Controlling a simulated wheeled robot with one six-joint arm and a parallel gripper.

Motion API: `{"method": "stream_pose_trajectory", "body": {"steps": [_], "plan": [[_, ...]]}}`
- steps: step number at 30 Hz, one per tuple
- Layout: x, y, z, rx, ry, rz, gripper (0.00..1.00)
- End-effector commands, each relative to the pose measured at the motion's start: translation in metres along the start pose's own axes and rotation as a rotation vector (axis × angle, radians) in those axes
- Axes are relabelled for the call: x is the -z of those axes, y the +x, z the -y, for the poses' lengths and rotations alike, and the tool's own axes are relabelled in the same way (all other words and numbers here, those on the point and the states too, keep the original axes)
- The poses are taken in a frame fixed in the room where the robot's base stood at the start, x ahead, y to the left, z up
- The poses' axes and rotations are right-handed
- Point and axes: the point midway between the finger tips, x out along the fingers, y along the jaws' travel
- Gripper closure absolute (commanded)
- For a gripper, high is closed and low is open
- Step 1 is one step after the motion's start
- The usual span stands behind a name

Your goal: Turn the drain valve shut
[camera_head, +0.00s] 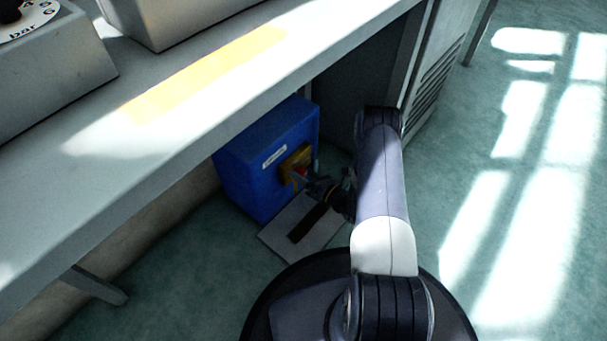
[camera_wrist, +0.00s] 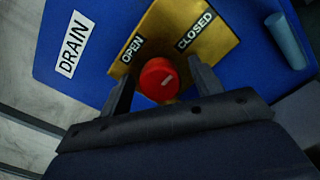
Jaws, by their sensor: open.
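The drain valve is a red knob (camera_wrist: 158,76) with a short pale mark, on a gold plate (camera_wrist: 190,22) labelled OPEN at left and CLOSED at right. Exactly which label the mark points to is hard to tell. The plate is on a blue box (camera_head: 262,150) with a white DRAIN label (camera_wrist: 75,44). My gripper (camera_wrist: 160,72) is open, with one finger on each side of the knob in the wrist view. Whether the fingers touch it cannot be told. In the head view my gripper (camera_head: 312,184) is at the box's front, partly covering the knob.
The box stands under a grey bench (camera_head: 180,110), whose front edge is above it. A pale plate with a dark strip (camera_head: 308,222) lies on the floor before the box. A blue cylinder (camera_wrist: 287,40) is right of the gold plate. Open floor lies at right.

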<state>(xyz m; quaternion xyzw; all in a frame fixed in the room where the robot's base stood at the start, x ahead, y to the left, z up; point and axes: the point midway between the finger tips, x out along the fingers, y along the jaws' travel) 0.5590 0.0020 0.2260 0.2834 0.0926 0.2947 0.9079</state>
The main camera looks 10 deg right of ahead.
Motion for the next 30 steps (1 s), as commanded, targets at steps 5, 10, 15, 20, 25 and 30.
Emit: {"method": "stream_pose_trajectory", "body": {"steps": [5,10,15,20,25,30], "plan": [[-0.001,-0.001,0.000,0.000,-0.001,0.001,0.39],[-0.002,-0.016,0.000,0.003,0.001,0.002,0.39],[-0.003,-0.049,0.000,0.006,0.003,0.003,0.39],[-0.003,-0.077,0.000,0.005,0.001,0.003,0.39],[-0.002,-0.098,0.000,0.003,0.001,0.001,0.39],[-0.001,-0.107,0.000,0.001,-0.001,0.001,0.39]]}}
